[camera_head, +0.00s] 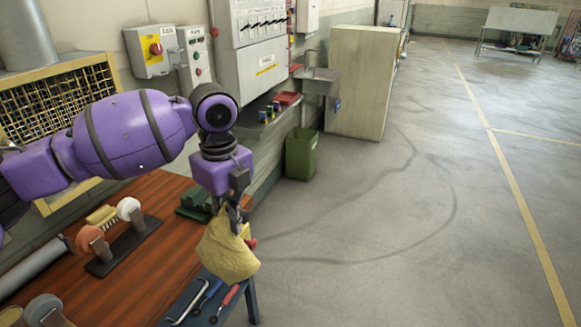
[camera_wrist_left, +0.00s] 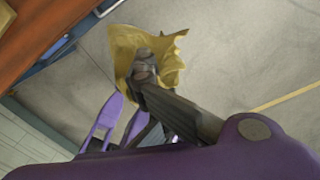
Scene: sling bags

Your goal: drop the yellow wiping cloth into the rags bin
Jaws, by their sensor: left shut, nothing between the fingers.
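The yellow wiping cloth (camera_head: 228,258) hangs bunched at the tips of my left gripper (camera_head: 236,218), over the bench's right end. In the left wrist view the cloth (camera_wrist_left: 125,45) spreads around the fingertips (camera_wrist_left: 145,72), with grey floor behind it. My left gripper is shut; the cloth hides its tips, and I cannot see cloth between the fingers. A green open-topped bin (camera_head: 301,155), likely the rags bin, stands on the floor by the wall, beyond the gripper and to its right. My right gripper is not in view.
The wooden bench (camera_head: 155,265) carries a dark rack (camera_head: 125,246) with round-headed tools. Red- and blue-handled tools (camera_head: 228,297) lie below the cloth. A sink (camera_head: 318,80) and beige cabinet (camera_head: 360,80) stand beyond the bin. The floor (camera_head: 400,220) to the right is clear.

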